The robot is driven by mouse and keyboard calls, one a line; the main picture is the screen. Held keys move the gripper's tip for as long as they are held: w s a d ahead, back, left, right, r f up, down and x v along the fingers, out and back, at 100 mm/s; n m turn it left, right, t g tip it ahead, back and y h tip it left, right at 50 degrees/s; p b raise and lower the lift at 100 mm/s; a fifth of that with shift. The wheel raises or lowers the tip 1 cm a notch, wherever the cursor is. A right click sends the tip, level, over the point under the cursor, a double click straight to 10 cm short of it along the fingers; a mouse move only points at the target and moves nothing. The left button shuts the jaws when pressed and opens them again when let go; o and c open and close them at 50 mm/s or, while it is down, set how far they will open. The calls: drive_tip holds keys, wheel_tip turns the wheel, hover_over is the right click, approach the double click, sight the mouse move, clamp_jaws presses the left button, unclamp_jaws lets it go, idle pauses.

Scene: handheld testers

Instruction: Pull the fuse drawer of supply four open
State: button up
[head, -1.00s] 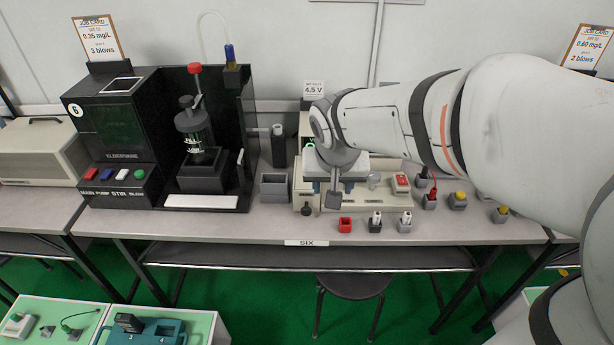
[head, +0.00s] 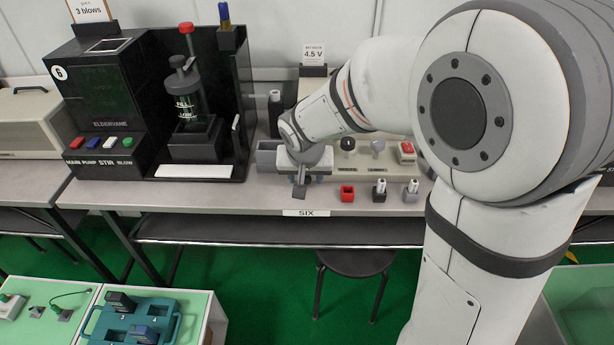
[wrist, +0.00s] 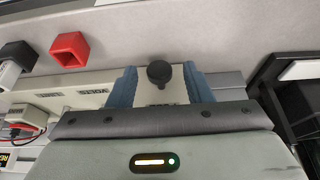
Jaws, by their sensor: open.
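A beige power supply (head: 382,168) stands on the bench, with its front panel (wrist: 72,99) upside down in the wrist view. A round black knob (wrist: 159,72) shows between the two blue fingers of my gripper (wrist: 160,79). The fingers are apart, one on each side of the knob, with a gap visible on both sides. I cannot tell whether this knob belongs to the fuse drawer. In the head view my gripper (head: 300,188) is at the supply's front left corner and hides that corner and the knob.
The bench edge carries a SIX label (head: 306,213). A red socket block (head: 347,193) and grey plug blocks (head: 411,192) stand in front of the supply. A grey open box (head: 267,156) and a black machine (head: 105,105) are to the left. A stool (head: 355,263) stands below.

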clamp_jaws()
idle(0.5)
